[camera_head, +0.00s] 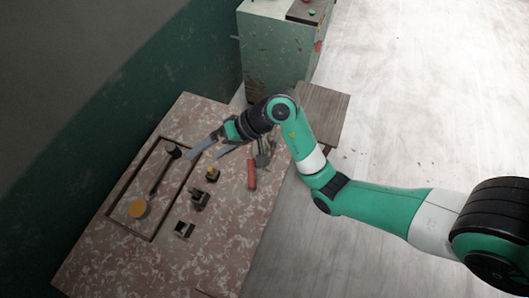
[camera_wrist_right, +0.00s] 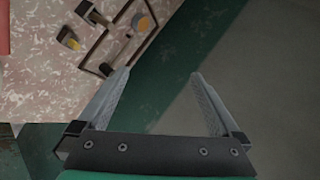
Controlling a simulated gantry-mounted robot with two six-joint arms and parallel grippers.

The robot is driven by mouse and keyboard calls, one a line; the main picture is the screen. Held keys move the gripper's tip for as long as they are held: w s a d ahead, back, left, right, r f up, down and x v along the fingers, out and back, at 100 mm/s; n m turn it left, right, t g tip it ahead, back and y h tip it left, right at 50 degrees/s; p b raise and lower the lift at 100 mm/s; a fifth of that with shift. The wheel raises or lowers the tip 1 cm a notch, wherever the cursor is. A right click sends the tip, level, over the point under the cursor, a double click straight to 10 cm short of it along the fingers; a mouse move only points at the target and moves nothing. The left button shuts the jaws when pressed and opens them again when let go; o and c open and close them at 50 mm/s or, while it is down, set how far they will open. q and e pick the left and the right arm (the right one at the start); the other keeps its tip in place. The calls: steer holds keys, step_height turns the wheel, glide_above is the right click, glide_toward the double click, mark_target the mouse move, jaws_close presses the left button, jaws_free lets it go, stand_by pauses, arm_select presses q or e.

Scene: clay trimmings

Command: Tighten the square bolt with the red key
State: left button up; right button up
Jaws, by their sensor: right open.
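A red-handled tool (camera_head: 251,174), which looks like the red key, lies on the mottled table near its right edge. Part of a red thing (camera_wrist_right: 3,35) shows at the left edge of the right wrist view. Several small dark blocks stand in a row on the table: one with a yellow part (camera_head: 212,174), a middle one (camera_head: 199,198) and a near one (camera_head: 184,230). I cannot tell which holds the square bolt. My right gripper (camera_head: 203,157) is open and empty above the far part of the table; its jaws (camera_wrist_right: 160,73) show apart. My left gripper is out of view.
A shallow dark-edged frame (camera_head: 116,196) on the table holds a dark-handled tool (camera_head: 163,170) and a yellow disc (camera_head: 138,208). Grey-headed tools (camera_head: 262,157) lie by the red one. A wall borders the table's left; a green cabinet (camera_head: 275,60) stands behind.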

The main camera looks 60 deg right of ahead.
steer(key=s+d+f+m+g+h+b, duration=0.1)
steer(key=s+d+f+b, duration=0.1)
steer(key=d+f, duration=0.35)
steer(key=s+d+f+m+g+h+b, duration=0.1)
steer(key=s+d+f+m+b, duration=0.15)
steer(key=f, duration=0.65)
steer(key=m+h+b, duration=0.1)
steer(key=b, duration=0.5)
glide_toward(253, 172)
steer(key=f, duration=0.1)
steer(key=b+x, duration=0.7)
steer(key=x, duration=0.2)
steer(key=shift+w+a, duration=0.1)
steer(key=shift+a, duration=0.05)
steer(key=shift+w+a+f+b, duration=0.25)
steer(key=shift+w+f+b, duration=0.2)
steer(key=shift+w+b, duration=0.05)
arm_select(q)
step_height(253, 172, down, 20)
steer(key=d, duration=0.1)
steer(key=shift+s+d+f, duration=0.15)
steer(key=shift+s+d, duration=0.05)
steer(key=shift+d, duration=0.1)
